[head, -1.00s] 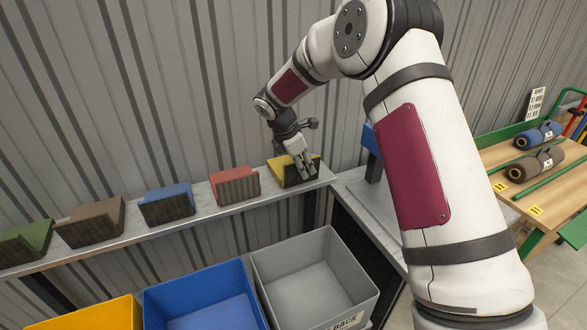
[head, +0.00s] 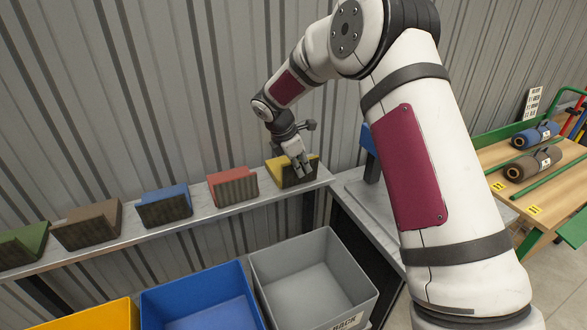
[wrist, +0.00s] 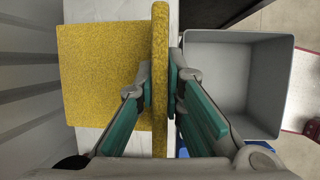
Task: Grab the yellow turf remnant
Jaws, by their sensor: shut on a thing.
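The yellow turf remnant (head: 277,167) sits at the right end of the narrow grey shelf (head: 230,212). It is a folded piece with one flap lying flat and one standing upright. My gripper (head: 301,172) is over it. In the wrist view the gripper (wrist: 160,88) is shut on the upright flap of the yellow remnant (wrist: 160,45), one finger on each side. The flat flap shows to the left in that view. The lower part of the held flap is partly hidden by the fingers in the head view.
Red (head: 233,187), blue (head: 165,207), brown (head: 88,227) and green (head: 24,246) remnants stand along the shelf to the left. Grey (head: 330,240), blue (head: 200,283) and yellow (head: 100,318) bins sit below. A wooden table (head: 535,200) with turf rolls is at the right. A ribbed wall stands close behind.

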